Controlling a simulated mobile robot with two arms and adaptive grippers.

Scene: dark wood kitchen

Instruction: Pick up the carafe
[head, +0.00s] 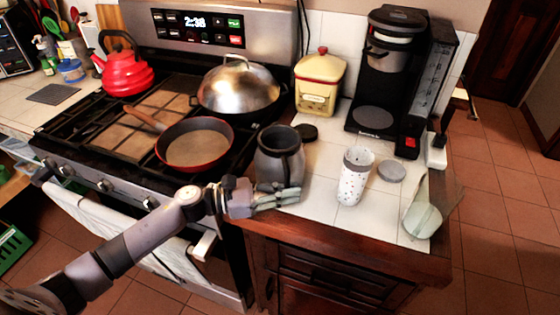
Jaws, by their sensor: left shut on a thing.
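The carafe (279,160) is a dark grey, open-topped vessel in the head view, upright at the left front of the white tiled counter, beside the stove. My left gripper (277,194) reaches in from the left and is shut on the carafe's lower part. The fingers cover part of its base, so I cannot tell whether it rests on the counter or is slightly raised. My right gripper is not in view.
A coffee maker (389,90) and yellow canister (318,84) are behind. A red-rimmed pan (197,146) sits on the stove at left.

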